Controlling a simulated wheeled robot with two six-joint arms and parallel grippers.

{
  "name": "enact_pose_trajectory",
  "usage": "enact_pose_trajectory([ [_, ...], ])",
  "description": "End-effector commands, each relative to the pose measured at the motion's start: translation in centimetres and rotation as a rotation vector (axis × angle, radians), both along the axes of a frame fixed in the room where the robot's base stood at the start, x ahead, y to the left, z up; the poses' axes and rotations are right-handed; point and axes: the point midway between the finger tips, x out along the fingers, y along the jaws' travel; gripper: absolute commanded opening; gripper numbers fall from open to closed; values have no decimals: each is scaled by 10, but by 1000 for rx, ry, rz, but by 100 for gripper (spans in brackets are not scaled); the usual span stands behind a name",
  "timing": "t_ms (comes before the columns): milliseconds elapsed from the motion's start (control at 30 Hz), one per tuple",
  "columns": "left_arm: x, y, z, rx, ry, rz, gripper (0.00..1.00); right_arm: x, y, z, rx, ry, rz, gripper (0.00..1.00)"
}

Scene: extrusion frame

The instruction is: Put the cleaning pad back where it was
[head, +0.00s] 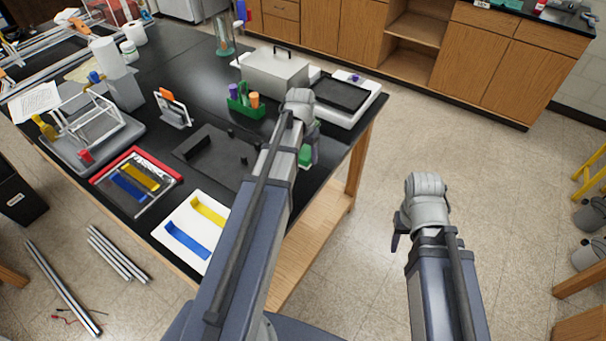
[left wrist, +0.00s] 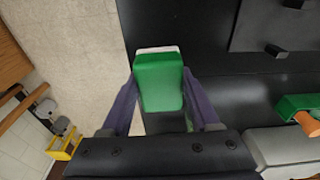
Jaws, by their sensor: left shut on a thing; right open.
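The cleaning pad is a green block with a white edge, seen in the left wrist view (left wrist: 160,82) between my two purple fingers. In the head view a green part of it (head: 305,156) shows just past my left arm. My left gripper (left wrist: 163,105) is shut on the pad, near the right edge of the black bench (head: 335,140). I cannot tell whether the pad touches the bench top. My right gripper (head: 397,240) is open and empty, out over the floor to the right of the bench; its fingers are partly hidden.
A green caddy (head: 240,108) with orange-capped bottles stands near a grey lidded box (head: 275,75). A white-framed black tray (head: 345,92) is at the back right corner. A dark plate (head: 205,150), a white tray (head: 180,222) and a red-rimmed tray (head: 112,178) lie on the bench's near side.

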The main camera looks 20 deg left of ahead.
Motion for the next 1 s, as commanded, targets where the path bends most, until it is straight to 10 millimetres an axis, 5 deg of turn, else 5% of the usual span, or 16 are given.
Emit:
enact_pose_trajectory([
  [100, -12, -4, 24, 0, 0, -24, 0, 0, 0, 23, 0, 0, 1, 50],
  [200, -14, -5, 25, -1, 0, -35, 0, 0, 0, 25, 0, 0, 1, 50],
  [433, -13, -5, 10, 0, 0, -35, 0, 0, 0, 10, 0, 0, 1, 50],
  [800, -13, -5, -41, 0, 0, -35, 0, 0, 0, -41, 0, 0, -1, 50],
  [1000, -13, -5, -41, 0, 0, -35, 0, 0, 0, -41, 0, 0, -1, 50],
])
